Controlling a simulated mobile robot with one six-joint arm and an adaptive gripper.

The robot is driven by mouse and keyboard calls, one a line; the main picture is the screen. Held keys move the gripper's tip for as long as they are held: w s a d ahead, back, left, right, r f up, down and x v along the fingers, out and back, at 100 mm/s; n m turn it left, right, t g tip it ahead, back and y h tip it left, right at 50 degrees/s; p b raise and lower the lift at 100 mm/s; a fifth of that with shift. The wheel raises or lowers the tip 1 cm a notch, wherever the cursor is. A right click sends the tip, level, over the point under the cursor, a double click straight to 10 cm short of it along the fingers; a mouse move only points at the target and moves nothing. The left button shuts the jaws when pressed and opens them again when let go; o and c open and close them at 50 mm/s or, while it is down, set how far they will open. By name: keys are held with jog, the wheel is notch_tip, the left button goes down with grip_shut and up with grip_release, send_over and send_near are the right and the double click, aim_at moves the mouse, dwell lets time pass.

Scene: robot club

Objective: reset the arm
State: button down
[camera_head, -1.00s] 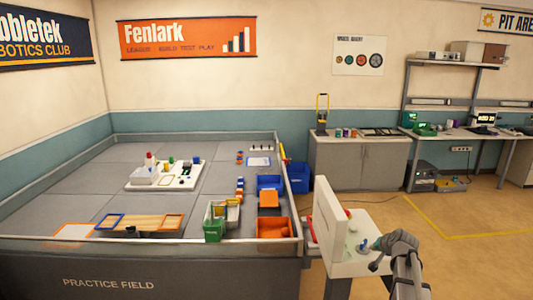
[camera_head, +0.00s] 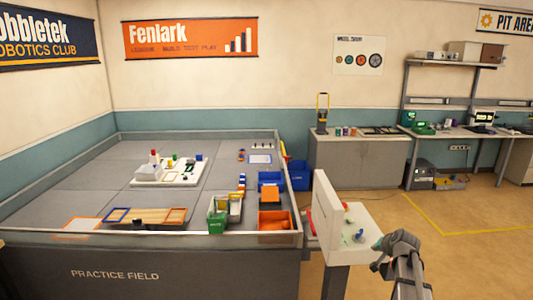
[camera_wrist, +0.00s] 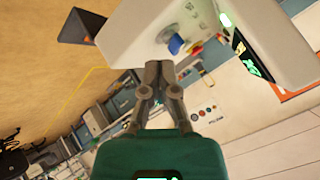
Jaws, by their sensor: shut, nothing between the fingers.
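My gripper (camera_wrist: 158,68) is shut and empty in the wrist view, its fingertips together. In the head view my arm comes up from the lower right, and my gripper (camera_head: 378,246) is by the white stand with an upright panel (camera_head: 325,215). The stand also shows at the top of the wrist view (camera_wrist: 140,35), with a blue knob (camera_wrist: 175,45) on its face just beyond the fingertips. I cannot tell whether the fingertips touch the stand.
The walled practice field (camera_head: 80,185) fills the left, with a white board (camera_head: 185,178), a green bin (camera_head: 217,226) and an orange bin (camera_head: 274,222) on it. A grey cabinet (camera_head: 355,163) and workbench (camera_head: 470,137) stand at the back. The floor at right (camera_head: 470,255) is clear.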

jog(key=s+a+f+n+g, duration=0.2)
jog(key=s+a+g, duration=0.1)
jog(key=s+a, duration=0.4)
jog(key=s+a+f+n+g, duration=0.1)
jog(key=s+a+n+g, duration=0.2)
jog(key=s+a, duration=0.5)
jog(key=s+a+f+n+g+h, duration=0.1)
jog(key=s+a+f+n+g, duration=0.1)
jog(key=s+a, duration=0.5)
jog(key=s+g, duration=0.1)
jog(key=s, duration=0.2)
jog(key=shift+s+a+f, duration=0.3)
jog(key=shift+s+a, duration=0.05)
